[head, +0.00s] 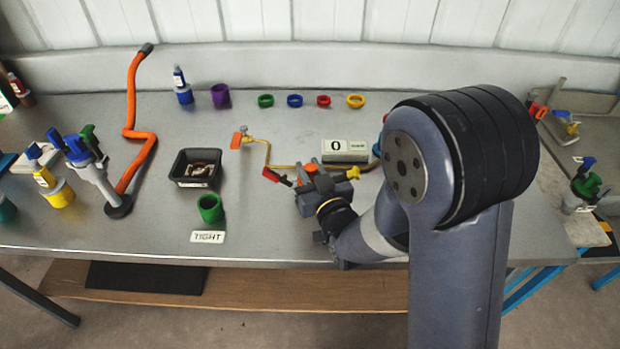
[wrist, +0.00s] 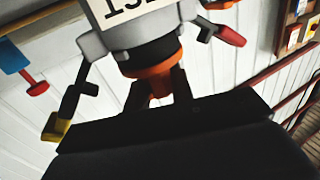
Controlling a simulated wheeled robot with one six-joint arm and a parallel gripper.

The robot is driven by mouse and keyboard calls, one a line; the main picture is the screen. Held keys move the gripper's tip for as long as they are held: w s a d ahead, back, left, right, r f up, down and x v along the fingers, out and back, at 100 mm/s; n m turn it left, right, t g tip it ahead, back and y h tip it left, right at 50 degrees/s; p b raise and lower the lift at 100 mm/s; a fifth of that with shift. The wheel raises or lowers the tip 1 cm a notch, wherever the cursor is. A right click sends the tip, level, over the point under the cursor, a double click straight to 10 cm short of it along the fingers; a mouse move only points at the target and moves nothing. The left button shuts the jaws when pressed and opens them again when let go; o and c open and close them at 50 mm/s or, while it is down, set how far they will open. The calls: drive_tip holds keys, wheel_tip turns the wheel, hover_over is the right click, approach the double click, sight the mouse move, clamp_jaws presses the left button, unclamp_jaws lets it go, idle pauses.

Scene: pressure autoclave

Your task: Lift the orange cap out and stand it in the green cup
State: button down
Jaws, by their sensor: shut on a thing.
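The orange cap (wrist: 152,72) is in the wrist view, between the dark fingers of my gripper (wrist: 158,88), which is shut on it. The cap lies against the black collar of a grey fitting (wrist: 105,45) with a lettered plate. I cannot tell whether it is still seated there. In the head view my gripper (head: 312,182) is over the right-middle of the bench, with orange parts showing around it; my arm hides part of this spot. The green cup (head: 210,208) stands upright at the bench's front, left of my gripper, by a "TIGHT" label (head: 208,237).
A black tray (head: 178,178) stands behind the green cup. A brass pipe (head: 266,155) with coloured handles runs behind my gripper. A display box (head: 345,150) stands behind. A purple cup (head: 220,95) and coloured rings are along the back. Bench between cup and gripper looks clear.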

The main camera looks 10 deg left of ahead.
sight(310, 167)
wheel_tip(310, 167, up, 10)
drive_tip(key=shift+f, duration=0.1)
idle(0.8)
